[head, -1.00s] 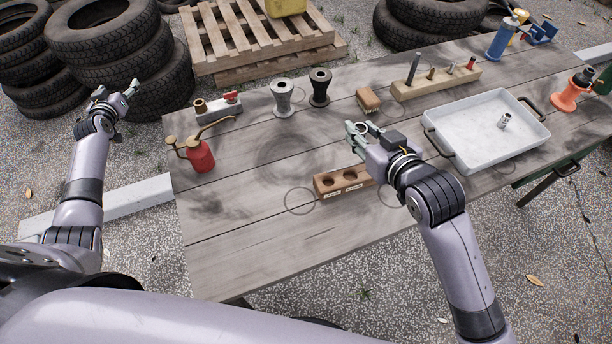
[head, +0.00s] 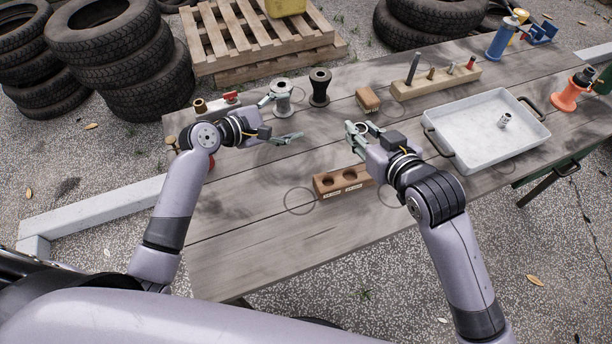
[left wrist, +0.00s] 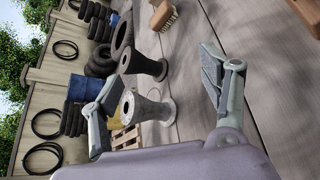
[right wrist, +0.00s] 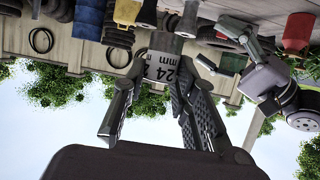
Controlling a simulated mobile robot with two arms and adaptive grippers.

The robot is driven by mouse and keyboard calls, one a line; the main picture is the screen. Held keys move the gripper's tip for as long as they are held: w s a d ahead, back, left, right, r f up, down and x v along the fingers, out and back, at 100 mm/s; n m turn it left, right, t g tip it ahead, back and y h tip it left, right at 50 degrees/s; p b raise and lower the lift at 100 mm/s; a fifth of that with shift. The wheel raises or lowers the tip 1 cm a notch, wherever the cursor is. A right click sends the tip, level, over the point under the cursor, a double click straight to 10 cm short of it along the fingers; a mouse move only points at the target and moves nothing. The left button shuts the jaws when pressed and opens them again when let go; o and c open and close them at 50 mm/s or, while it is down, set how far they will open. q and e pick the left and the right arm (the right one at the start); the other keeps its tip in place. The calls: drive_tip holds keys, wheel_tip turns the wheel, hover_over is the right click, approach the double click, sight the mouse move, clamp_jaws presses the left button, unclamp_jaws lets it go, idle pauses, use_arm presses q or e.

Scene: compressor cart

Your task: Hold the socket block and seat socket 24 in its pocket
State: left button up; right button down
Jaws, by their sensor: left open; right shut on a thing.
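The wooden socket block (head: 342,180) lies on the table with round pockets open at the top, its right end hidden behind my right arm. My right gripper (head: 357,130) is shut on socket 24, a metal socket (right wrist: 165,68) marked "24 mm" in the right wrist view. It holds the socket above the table, behind the block. My left gripper (head: 283,117) is open and empty over the table, left of the right gripper and behind the block. In the left wrist view its fingers (left wrist: 155,95) are spread wide, with a grey spool-shaped piece (left wrist: 148,107) beyond them.
A light tray (head: 480,135) with a small metal socket (head: 504,121) stands at the right. A brush (head: 368,99), a dark spool (head: 319,87) and a wooden peg rack (head: 437,82) stand at the back. The front left tabletop is clear.

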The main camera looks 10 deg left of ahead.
sight(357, 175)
use_arm(q)
drive_tip(key=s+d+f+n+g+h, duration=0.1)
drive_tip(key=s+d+f, duration=0.1)
drive_tip(key=s, duration=0.2)
drive_tip(key=s+d+f+n+g+h, duration=0.1)
drive_tip(key=s+d+n, duration=0.1)
drive_tip(key=s+d, duration=0.1)
drive_tip(key=s+d+f+n+g+h, duration=0.1)
drive_tip(key=s+d+f+g, duration=0.1)
drive_tip(key=s, duration=0.2)
drive_tip(key=shift+s+d+f+n, duration=0.3)
drive_tip(key=shift+d+f+n, duration=0.05)
drive_tip(key=shift+d+n, duration=0.05)
drive_tip(key=shift+s+d+f, duration=0.1)
drive_tip(key=shift+d, duration=0.15)
drive_tip(key=x, duration=1.1)
drive_tip(key=shift+d, duration=0.25)
drive_tip(key=shift+c, duration=0.4)
drive_tip(key=c, duration=1.4)
